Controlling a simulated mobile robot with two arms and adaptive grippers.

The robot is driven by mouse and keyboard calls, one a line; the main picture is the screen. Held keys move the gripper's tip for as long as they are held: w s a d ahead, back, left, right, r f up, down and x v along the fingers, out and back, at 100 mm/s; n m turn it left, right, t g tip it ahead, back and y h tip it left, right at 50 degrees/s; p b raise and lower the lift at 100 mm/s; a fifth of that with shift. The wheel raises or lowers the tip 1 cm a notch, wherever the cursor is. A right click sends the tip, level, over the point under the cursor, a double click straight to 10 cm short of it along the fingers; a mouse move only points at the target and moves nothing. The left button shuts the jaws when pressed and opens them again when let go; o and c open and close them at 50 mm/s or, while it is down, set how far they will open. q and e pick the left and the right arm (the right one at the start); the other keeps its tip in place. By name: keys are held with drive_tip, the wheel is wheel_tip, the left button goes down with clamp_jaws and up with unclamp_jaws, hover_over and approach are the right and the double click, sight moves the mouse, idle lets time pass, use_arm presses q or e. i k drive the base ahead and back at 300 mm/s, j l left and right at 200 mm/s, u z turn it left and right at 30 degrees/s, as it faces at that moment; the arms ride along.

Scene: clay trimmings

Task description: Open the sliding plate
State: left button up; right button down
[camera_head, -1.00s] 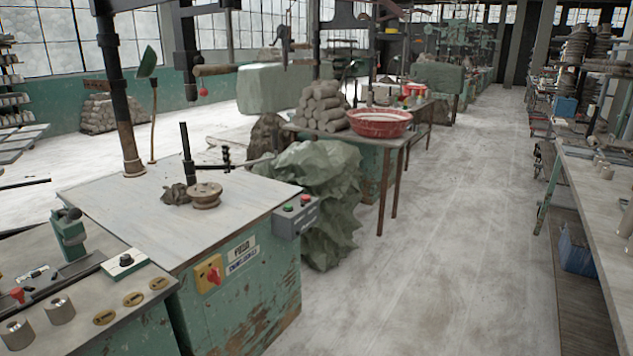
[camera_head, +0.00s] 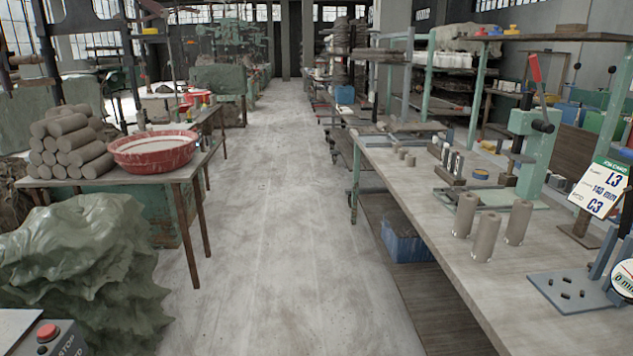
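I cannot pick out a sliding plate for certain in this view. On the right workbench (camera_head: 425,222) stands a green hand press (camera_head: 536,150) with a red-tipped lever, on a flat base. Left of it is a small dark metal fixture (camera_head: 452,166) with upright pins. At the right edge lies a grey-blue plate (camera_head: 568,293) with small dark pieces on it, partly cut off by the frame. Neither of my grippers is in view.
Several clay cylinders (camera_head: 487,236) stand on the right bench. A card reading L3, 140 mm, C3 (camera_head: 601,188) stands behind them. A blue crate (camera_head: 405,240) sits below. At left are a red basin (camera_head: 153,151), stacked clay rolls and a green tarp (camera_head: 80,275). The central aisle is clear.

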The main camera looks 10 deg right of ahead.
sight(412, 137)
drive_tip(key=i+z, duration=0.1)
drive_tip(key=i, duration=1)
drive_tip(key=i+j+z, duration=0.15)
drive_tip(key=i, duration=0.9)
